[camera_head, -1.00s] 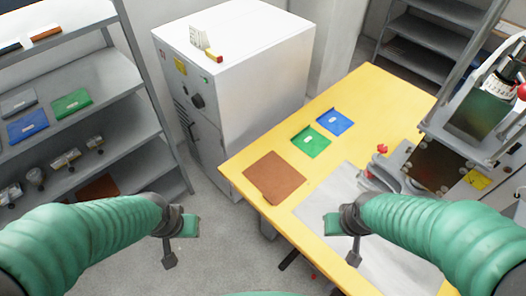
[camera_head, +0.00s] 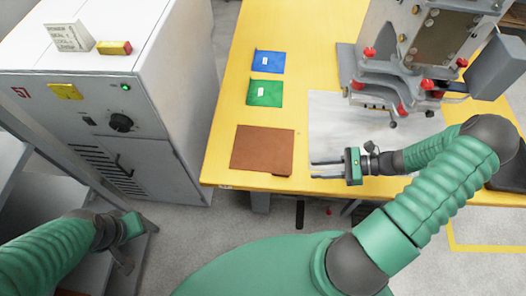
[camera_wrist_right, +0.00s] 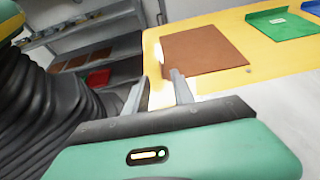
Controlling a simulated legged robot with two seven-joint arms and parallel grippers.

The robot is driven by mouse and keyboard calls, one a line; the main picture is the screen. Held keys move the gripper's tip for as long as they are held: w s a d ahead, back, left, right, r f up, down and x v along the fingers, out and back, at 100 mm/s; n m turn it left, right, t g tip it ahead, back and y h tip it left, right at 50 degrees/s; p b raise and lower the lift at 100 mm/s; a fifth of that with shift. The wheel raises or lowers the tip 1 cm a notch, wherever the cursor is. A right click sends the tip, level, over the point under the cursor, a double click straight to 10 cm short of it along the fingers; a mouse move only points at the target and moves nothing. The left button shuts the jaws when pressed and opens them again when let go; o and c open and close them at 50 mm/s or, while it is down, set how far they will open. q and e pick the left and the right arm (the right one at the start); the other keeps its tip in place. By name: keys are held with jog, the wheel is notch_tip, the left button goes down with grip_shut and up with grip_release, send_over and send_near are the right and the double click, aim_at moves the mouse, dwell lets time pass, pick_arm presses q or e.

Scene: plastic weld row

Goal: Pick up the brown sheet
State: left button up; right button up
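The brown sheet (camera_head: 262,150) lies flat near the front left corner of the yellow table (camera_head: 225,118). It also shows in the right wrist view (camera_wrist_right: 203,54), ahead of the fingers. My right gripper (camera_head: 326,170) is just right of the sheet, over the table's front edge, with its fingers pointing left toward it. The fingers are apart with nothing between them, as the right wrist view (camera_wrist_right: 157,98) shows too. My left gripper (camera_head: 132,245) hangs low at the lower left, away from the table. Its fingers are too unclear to tell their opening.
A green sheet (camera_head: 265,93) and a blue sheet (camera_head: 268,61) lie behind the brown one. A pale grey mat (camera_head: 335,118) and a machine with red knobs (camera_head: 410,70) are to the right. A white cabinet (camera_head: 165,80) stands left of the table.

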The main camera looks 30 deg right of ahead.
aim_at(278, 173)
jog(key=x, duration=1.3)
jog(key=shift+a+f, duration=0.25)
jog(key=shift+f, duration=0.15)
jog(key=shift+d, duration=0.15)
jog(key=shift+c, duration=0.8)
grip_shut()
